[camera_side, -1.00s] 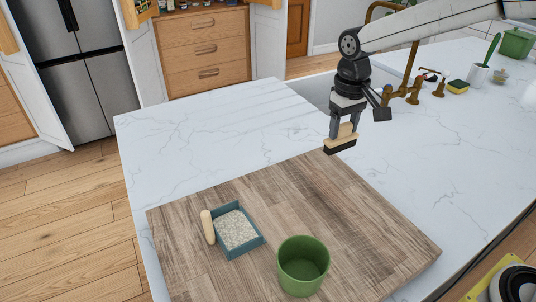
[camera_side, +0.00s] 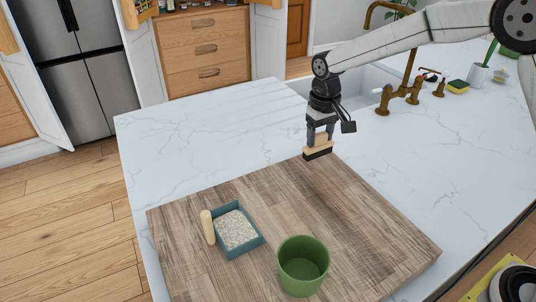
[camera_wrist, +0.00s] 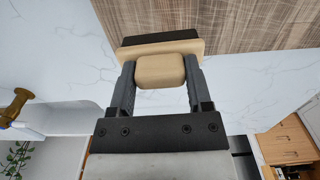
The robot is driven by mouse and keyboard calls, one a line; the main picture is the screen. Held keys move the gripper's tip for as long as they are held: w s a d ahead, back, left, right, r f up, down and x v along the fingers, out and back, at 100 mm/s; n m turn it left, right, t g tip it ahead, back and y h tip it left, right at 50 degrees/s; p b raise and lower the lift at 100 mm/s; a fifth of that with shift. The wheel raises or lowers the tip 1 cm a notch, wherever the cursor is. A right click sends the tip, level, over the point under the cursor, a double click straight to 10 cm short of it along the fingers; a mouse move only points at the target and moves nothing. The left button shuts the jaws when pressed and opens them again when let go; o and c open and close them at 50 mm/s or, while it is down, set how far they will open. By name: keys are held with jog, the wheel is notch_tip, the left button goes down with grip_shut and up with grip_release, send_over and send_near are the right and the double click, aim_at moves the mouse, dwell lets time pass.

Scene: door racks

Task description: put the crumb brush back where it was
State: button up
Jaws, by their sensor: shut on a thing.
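The crumb brush (camera_side: 318,151) has a pale wooden body and handle with a dark bristle strip below. My gripper (camera_side: 320,136) is shut on its handle and holds it upright, bristles down, at the far edge of the wooden board (camera_side: 350,215). In the side view I cannot tell whether the bristles touch the surface. In the wrist view the brush (camera_wrist: 160,62) sits between both fingers of my gripper (camera_wrist: 160,80), with the board (camera_wrist: 210,20) beyond it.
On the board are a blue tray of pale crumbs (camera_side: 238,231), a wooden cylinder (camera_side: 207,227) beside it and a green pot (camera_side: 302,266). White marble counter (camera_side: 210,140) is clear left of the brush. The sink with brass taps (camera_side: 400,92) lies behind right.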

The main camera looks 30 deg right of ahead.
aim_at(317, 146)
jog(key=shift+w+f, duration=0.2)
jog(key=shift+f, duration=1.55)
jog(key=shift+f, duration=0.15)
jog(key=o, duration=1.3)
notch_tip(317, 146, up, 12)
jog(key=shift+r, duration=0.15)
jog(key=shift+s, duration=0.1)
